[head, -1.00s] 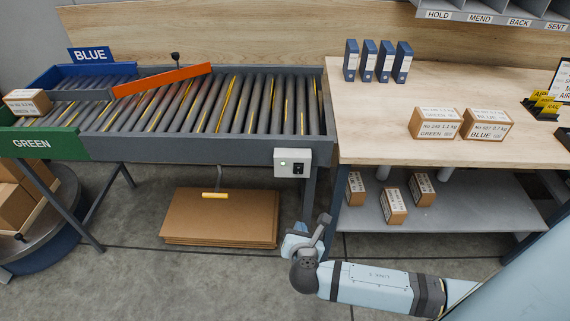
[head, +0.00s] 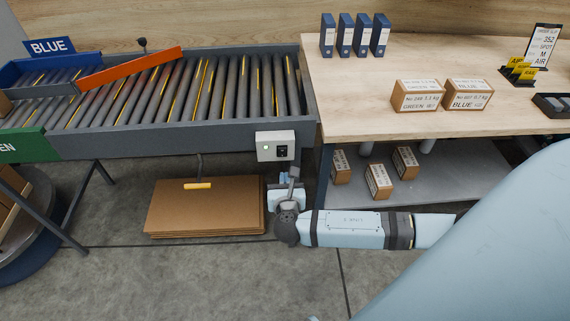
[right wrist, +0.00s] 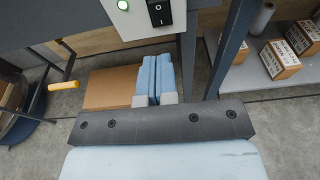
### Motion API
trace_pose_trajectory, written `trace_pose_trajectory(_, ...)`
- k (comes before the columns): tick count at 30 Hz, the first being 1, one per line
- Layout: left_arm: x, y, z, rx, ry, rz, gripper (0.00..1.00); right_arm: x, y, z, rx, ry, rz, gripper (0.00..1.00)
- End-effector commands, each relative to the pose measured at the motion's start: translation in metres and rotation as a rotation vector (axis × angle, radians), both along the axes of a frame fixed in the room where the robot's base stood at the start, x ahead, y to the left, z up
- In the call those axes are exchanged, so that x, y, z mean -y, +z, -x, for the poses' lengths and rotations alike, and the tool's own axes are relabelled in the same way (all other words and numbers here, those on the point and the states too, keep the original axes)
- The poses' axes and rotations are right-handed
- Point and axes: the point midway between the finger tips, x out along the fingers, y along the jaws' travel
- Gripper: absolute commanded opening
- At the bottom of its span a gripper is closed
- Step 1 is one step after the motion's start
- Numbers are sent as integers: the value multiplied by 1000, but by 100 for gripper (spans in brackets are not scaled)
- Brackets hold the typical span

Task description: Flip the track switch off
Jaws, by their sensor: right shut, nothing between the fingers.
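The track switch is a black rocker (head: 282,151) on a pale grey box (head: 268,137) fixed to the front rail of the roller track (head: 180,135), near its right end. In the right wrist view the rocker (right wrist: 160,12) is at the top edge, partly cut off, beside a lit green lamp (right wrist: 123,4). My right gripper (head: 288,181) is just below the box in the head view, shut and empty. In the right wrist view its pale blue fingers (right wrist: 155,66) are together, pointing up below the rocker and apart from it. My left gripper is not in view.
An orange bar (head: 130,68) lies across the rollers. Flat cardboard (head: 205,208) lies under the track. To the right, a wooden bench (head: 350,110) holds cartons and blue binders; its lower shelf (head: 440,180) holds small cartons. A dark leg stands right of the box.

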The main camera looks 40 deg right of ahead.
Motion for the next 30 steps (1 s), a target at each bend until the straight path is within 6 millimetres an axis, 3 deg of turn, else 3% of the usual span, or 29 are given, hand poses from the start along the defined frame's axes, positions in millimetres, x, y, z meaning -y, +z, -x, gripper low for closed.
trace_pose_trajectory(6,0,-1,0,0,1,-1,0,25,-9,-41,0,-2,2,0)
trace_pose_trajectory(12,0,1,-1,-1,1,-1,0,41,-6,-67,0,0,0,0)
trace_pose_trajectory(18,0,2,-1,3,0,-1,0,48,-6,-78,-2,0,-1,0)
trace_pose_trajectory(30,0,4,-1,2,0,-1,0,48,-4,-79,-5,1,-3,0)
